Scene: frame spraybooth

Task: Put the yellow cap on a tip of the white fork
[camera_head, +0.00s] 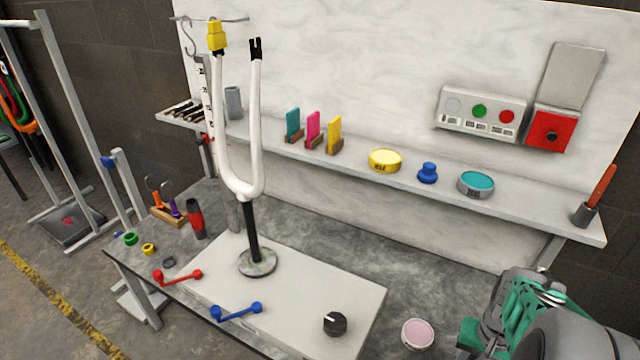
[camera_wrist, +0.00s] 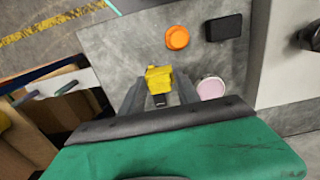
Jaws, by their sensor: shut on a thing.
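The white fork (camera_head: 255,130) stands upright on a black post with a round base, in the head view. Its left tip bears a yellow cap (camera_head: 216,36); its right tip (camera_head: 255,48) is bare and black. My gripper (camera_wrist: 160,88) is shut on another yellow cap (camera_wrist: 158,78), which shows between its fingers in the wrist view, with a dark part at its lower end. The gripper is over the grey table's right end, well apart from the fork. In the head view my arm hides the gripped cap.
A pink disc (camera_head: 418,334) lies on the table (camera_head: 440,285); it shows beside my gripper in the wrist view (camera_wrist: 211,88). An orange round piece (camera_wrist: 177,37) and a black box (camera_wrist: 223,27) lie nearby. A shelf (camera_head: 500,206) with several items runs behind the fork.

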